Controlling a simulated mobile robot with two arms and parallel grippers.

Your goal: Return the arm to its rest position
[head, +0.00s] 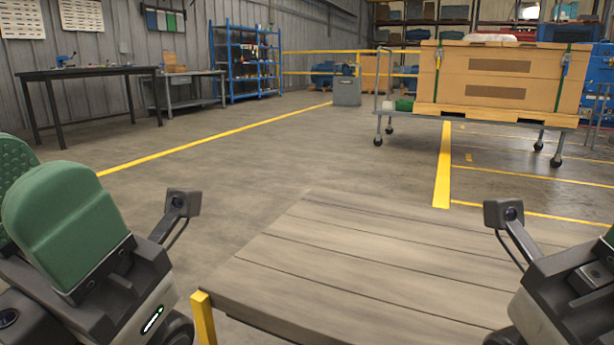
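My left arm's end comes in at the lower left, with the gripper (40,182) turned upward at the picture's edge. It shows two rounded green pads, one partly behind the other, on a dark mount with a small camera on a stalk. The gap between the pads is not clear, and I see nothing held. My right gripper (590,275) is cut off by the right edge. Its dark body, camera stalk and a sliver of green show, but its fingertips are hidden. Both sit apart, on either side of the picture.
A grey plank table (350,258) with a yellow leg stands close in front, its visible top bare. A wheeled cart (480,116) carries a large cardboard crate (500,80) beyond. A workbench (90,72) and blue shelf (243,62) line the back left. Open floor lies between.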

